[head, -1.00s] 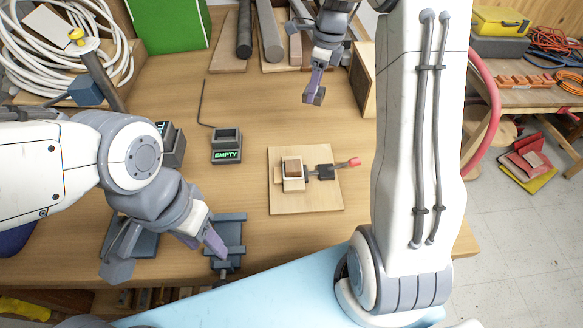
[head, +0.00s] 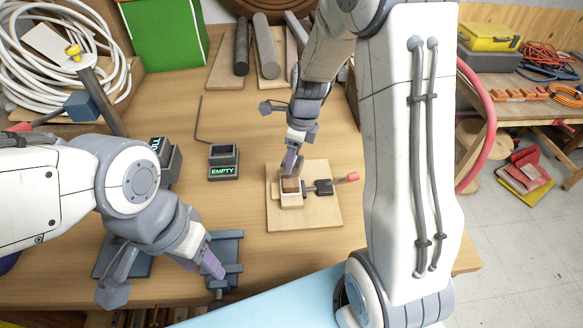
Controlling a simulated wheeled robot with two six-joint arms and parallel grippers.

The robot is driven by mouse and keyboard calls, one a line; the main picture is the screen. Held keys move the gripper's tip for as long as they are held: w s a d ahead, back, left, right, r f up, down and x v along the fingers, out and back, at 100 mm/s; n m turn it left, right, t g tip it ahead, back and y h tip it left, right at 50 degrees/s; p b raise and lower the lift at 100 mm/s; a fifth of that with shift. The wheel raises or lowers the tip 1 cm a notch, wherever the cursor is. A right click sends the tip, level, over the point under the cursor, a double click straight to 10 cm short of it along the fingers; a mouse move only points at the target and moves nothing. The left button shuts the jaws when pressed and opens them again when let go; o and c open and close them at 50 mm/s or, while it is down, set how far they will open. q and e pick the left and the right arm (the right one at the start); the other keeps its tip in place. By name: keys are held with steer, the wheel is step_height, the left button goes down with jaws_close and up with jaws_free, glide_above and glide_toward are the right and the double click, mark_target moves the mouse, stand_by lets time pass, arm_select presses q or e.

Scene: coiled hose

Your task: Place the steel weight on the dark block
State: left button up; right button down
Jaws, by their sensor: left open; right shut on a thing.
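The dark brown block (head: 291,185) sits in a pale holder on a square wooden board (head: 318,216), with a red-tipped clamp (head: 322,188) at its right. My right gripper (head: 292,164) points down just above the block. It is shut on a small grey thing, taken as the steel weight, which is mostly hidden by the fingers. I cannot tell whether it touches the block. My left gripper (head: 166,276) is open and empty at the front left, over blue-grey fixtures (head: 226,262).
A grey stand marked EMPTY (head: 223,162) and a similar partly hidden one (head: 166,158) stand left of the board. Metal bars (head: 266,48) lie at the back. A white coiled hose (head: 118,75) is at the left. Bare wood lies around the board.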

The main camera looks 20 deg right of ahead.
steer(key=shift+s+a+f, duration=0.25)
steer(key=shift+f, duration=1.95)
steer(key=shift+f, duration=0.2)
steer(key=shift+c, duration=0.6)
jaws_free()
steer(key=shift+r, duration=0.1)
